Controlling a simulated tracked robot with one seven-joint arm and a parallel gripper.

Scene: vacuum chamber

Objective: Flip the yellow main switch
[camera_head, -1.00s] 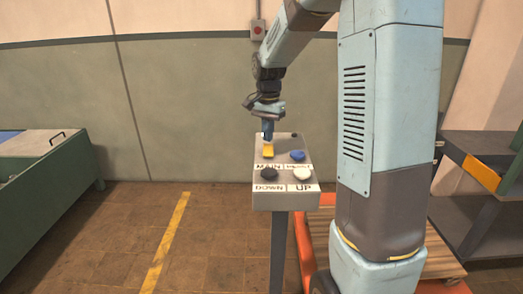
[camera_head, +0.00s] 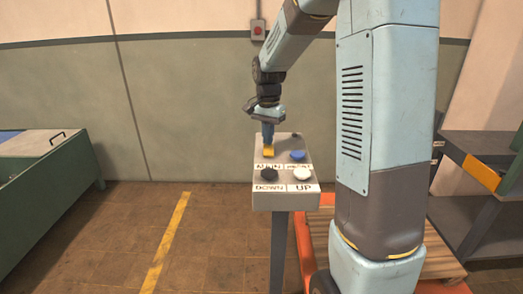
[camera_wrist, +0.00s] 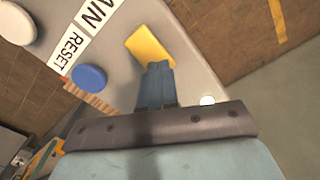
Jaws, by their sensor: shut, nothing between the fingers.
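The yellow main switch (camera_head: 268,152) is at the upper left of the grey control box's (camera_head: 260,200) top face, above its MAIN label. It also shows in the wrist view (camera_wrist: 149,45), tilted. My gripper (camera_head: 268,140) points down at the switch with its blue fingers together and nothing between them. In the wrist view the fingertips (camera_wrist: 158,68) overlap the near edge of the switch; they look to be touching it or very close. The part of the switch behind the fingertips is hidden.
On the box are a blue RESET button (camera_head: 297,155), a black DOWN button (camera_head: 268,173) and a white UP button (camera_head: 303,173). The box stands on a post (camera_head: 279,245). A green bench (camera_head: 60,200) is at left, dark shelving (camera_head: 480,190) at right. A red wall button (camera_head: 258,30) is behind.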

